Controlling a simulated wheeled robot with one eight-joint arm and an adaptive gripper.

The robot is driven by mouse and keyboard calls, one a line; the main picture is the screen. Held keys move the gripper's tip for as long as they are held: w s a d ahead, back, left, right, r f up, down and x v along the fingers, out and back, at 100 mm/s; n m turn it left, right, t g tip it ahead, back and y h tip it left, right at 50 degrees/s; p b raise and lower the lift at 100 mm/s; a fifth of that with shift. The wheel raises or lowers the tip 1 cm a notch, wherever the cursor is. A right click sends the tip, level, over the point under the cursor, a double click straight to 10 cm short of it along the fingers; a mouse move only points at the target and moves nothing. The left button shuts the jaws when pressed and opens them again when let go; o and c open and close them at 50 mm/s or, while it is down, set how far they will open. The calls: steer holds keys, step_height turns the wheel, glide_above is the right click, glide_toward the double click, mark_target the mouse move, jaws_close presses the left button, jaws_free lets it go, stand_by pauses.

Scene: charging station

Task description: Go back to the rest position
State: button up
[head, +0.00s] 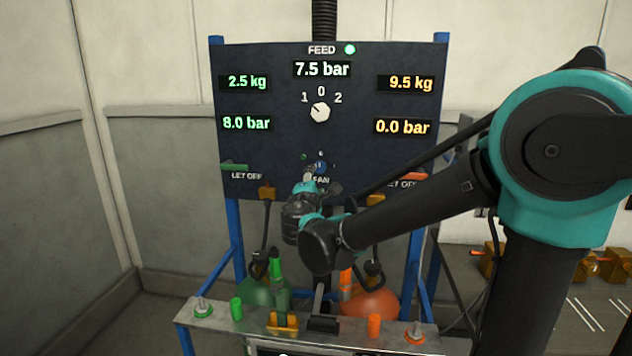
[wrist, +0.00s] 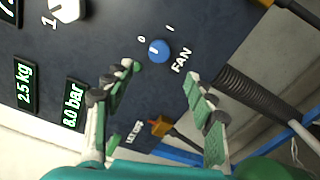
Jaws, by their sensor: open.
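My gripper (wrist: 164,76) is open and empty in the wrist view, with its two fingers spread toward the dark panel. The blue FAN knob (wrist: 159,50) is on the panel just beyond and between the fingertips; I cannot tell the exact gap. In the head view my gripper (head: 318,184) is in front of the lower middle of the panel (head: 285,140), partly covering the FAN label. The arm reaches in from the right and hides part of the panel's lower right.
The panel has a white feed knob (head: 320,112) and lit readouts. Below it are a green tank (head: 256,291), an orange tank (head: 372,303) and a metal shelf (head: 258,318) with small fittings. A side table (head: 570,310) stands at right. The floor at left is clear.

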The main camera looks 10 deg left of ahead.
steer(key=shift+d, duration=0.1)
steer(key=s+d+f+m+g+h, duration=0.1)
steer(key=d+f+m+g, duration=0.3)
steer(key=d, duration=0.4)
steer(key=s+d+f+m+g+h, duration=0.1)
steer(key=s+d+f+m, duration=0.1)
steer(key=d+f+m, duration=0.45)
steer(key=s+d+f+m+g+h, duration=0.1)
steer(key=d+f+m+g, duration=0.15)
steer(key=d+f, duration=0.55)
steer(key=s+d+f+m+g+y, duration=0.1)
steer(key=s+d+f+m+g, duration=0.1)
steer(key=s+f, duration=0.2)
steer(key=s+d+f+m+g+y, duration=0.1)
steer(key=s+d+f+m+g, duration=0.1)
steer(key=s, duration=0.8)
steer(key=s+d+f+m+g+y, duration=0.1)
steer(key=s+d+f+m+g, duration=0.1)
steer(key=s+f, duration=0.3)
steer(key=shift+s+d+f+m+y, duration=0.1)
steer(key=shift+s+f+m+y, duration=0.05)
steer(key=shift+s+m, duration=0.4)
steer(key=shift+s+d+f+m+y, duration=0.15)
steer(key=shift+s+m, duration=0.2)
steer(key=shift+s, duration=0.3)
steer(key=shift+a, duration=0.1)
